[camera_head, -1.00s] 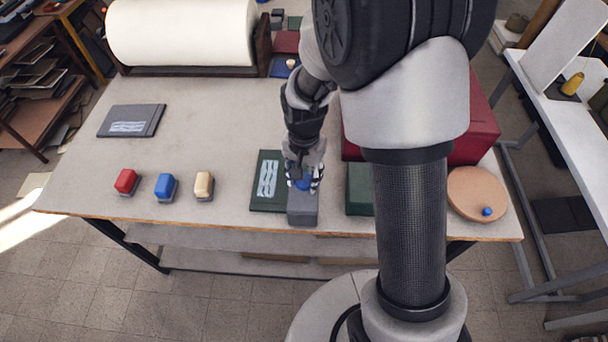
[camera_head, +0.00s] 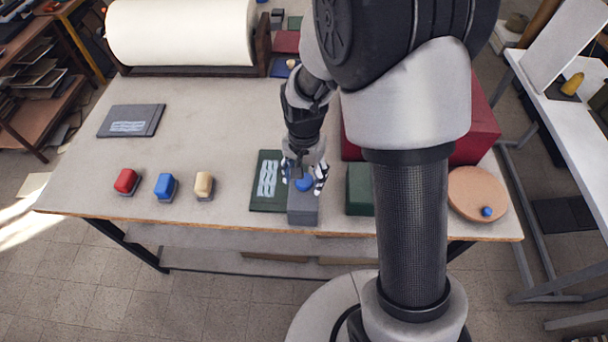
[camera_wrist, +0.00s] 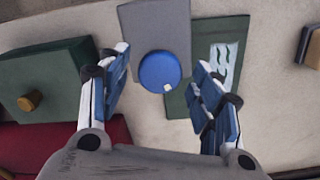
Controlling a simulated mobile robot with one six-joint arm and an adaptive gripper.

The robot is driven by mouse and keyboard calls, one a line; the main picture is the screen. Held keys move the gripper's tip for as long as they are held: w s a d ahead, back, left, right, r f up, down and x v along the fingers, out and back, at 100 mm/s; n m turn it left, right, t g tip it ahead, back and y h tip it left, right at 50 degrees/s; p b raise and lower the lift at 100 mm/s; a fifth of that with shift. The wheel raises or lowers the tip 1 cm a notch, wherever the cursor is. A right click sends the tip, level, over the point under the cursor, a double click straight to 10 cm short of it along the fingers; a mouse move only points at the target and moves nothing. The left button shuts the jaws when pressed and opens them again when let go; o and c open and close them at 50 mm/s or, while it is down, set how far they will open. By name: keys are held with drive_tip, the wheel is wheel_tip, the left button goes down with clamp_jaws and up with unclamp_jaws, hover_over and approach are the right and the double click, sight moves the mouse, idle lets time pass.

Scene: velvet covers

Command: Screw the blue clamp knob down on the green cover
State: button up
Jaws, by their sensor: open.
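The blue clamp knob (camera_wrist: 160,72) is round with a small white mark on its edge. It sits on a grey block (camera_wrist: 158,22); the knob (camera_head: 305,184) and block (camera_head: 303,212) also show in the head view. The green cover (camera_wrist: 222,50) lies flat with a pale pattern, its edge beside or under the grey block; the cover (camera_head: 266,184) is left of the block in the head view. My gripper (camera_wrist: 160,85) is open, its fingers apart on either side of the knob and not touching it. My gripper (camera_head: 305,175) is above the block in the head view.
A dark green box (camera_wrist: 45,75) with a brass knob stands close beside my gripper. Red, blue and cream handled blocks (camera_head: 165,186) stand to the left. A grey cover (camera_head: 131,121) lies farther left. A round board (camera_head: 475,205) with a small blue piece lies right.

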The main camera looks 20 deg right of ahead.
sight(304, 180)
wheel_tip(304, 180, up, 12)
idle(0.4)
idle(0.4)
drive_tip(key=s+d+r+n+t+b, duration=0.1)
drive_tip(key=s+r+n+t+b, duration=0.1)
drive_tip(key=s, duration=0.7)
drive_tip(key=s+d+r+n+t+b, duration=0.1)
drive_tip(key=s+n, duration=0.4)
drive_tip(key=s, duration=0.5)
wheel_tip(304, 180, up, 3)
drive_tip(key=shift+d+f+n+t+b, duration=0.2)
drive_tip(key=shift+n+t+b, duration=0.1)
drive_tip(key=shift+t+b, duration=0.6)
